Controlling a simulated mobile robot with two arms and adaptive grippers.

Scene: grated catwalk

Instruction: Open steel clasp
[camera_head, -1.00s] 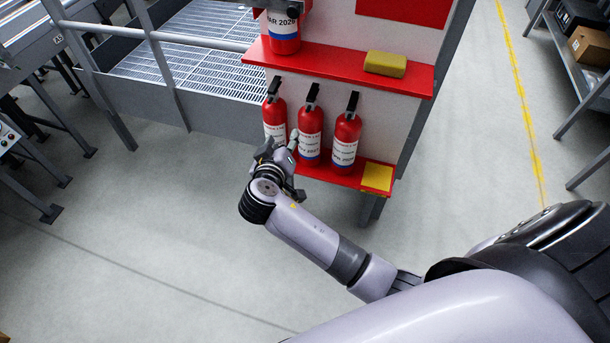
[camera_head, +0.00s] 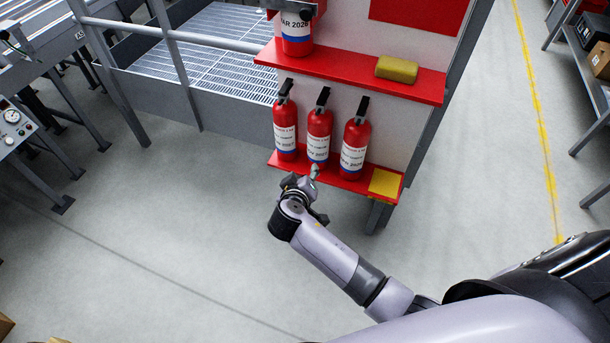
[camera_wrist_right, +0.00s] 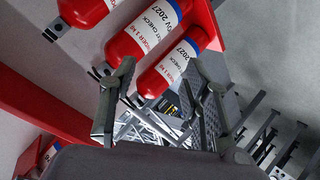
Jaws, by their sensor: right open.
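A grey metal piece (camera_head: 286,5) crosses the upper red extinguisher (camera_head: 297,42) at the top edge of the head view. It is cut off there, and I cannot tell whether it is the steel clasp or whether it is open. My right gripper (camera_head: 308,181) is just in front of the lower red shelf, below the middle extinguisher (camera_head: 319,138) in the head view. In the right wrist view, its two fingers (camera_wrist_right: 170,95) are spread with nothing held between them. Extinguishers (camera_wrist_right: 168,68) show beyond the fingers. My left gripper is out of view.
The lower shelf (camera_head: 352,180) also carries a left extinguisher (camera_head: 285,128), a right extinguisher (camera_head: 355,145) and a yellow square (camera_head: 385,184). A yellow block (camera_head: 397,69) lies on the upper shelf (camera_head: 345,73). Railings (camera_head: 185,36) stand left. The floor in front is clear.

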